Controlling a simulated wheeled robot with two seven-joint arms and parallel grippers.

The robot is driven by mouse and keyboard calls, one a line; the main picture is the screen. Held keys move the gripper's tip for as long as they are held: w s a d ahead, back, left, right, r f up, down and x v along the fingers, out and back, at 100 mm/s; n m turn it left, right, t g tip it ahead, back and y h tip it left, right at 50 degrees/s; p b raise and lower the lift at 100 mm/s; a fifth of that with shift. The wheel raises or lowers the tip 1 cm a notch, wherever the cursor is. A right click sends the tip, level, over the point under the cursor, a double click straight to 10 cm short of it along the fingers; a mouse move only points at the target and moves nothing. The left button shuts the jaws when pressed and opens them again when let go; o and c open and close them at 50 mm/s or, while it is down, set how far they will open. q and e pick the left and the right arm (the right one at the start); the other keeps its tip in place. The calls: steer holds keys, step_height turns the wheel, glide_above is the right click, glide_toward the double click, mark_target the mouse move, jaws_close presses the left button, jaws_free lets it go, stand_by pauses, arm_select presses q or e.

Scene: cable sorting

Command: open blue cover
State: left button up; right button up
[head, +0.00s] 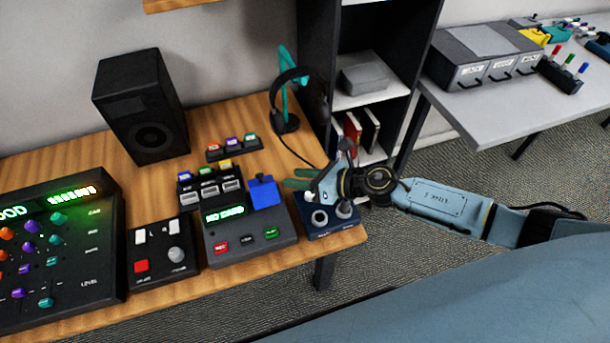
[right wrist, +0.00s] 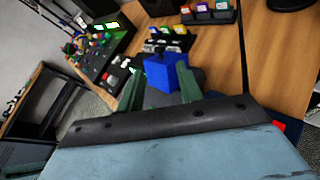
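The blue cover (head: 264,191) is a small blue box shape at the right side of a dark device (head: 240,238) with a green "NO CARD" display. It looks closed. My right gripper (head: 296,179) is to the right of the cover, its green fingers pointing left toward it. In the right wrist view, the cover (right wrist: 165,72) shows ahead, between the two spread green fingers of my right gripper (right wrist: 160,82). The gripper is open and appears empty, apart from the cover. The wrist housing hides the lower part of the device there. My left gripper is not in view.
A dark blue box with two round knobs (head: 320,218) sits below my right gripper. A headphone stand (head: 287,122) stands behind. A small panel (head: 160,256) and a large mixer (head: 70,275) are at left. Labelled connectors (head: 232,148) lie behind the device.

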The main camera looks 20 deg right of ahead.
steer(key=shift+s+d+r, duration=0.25)
steer(key=shift+s+d, duration=0.15)
steer(key=shift+d, duration=0.05)
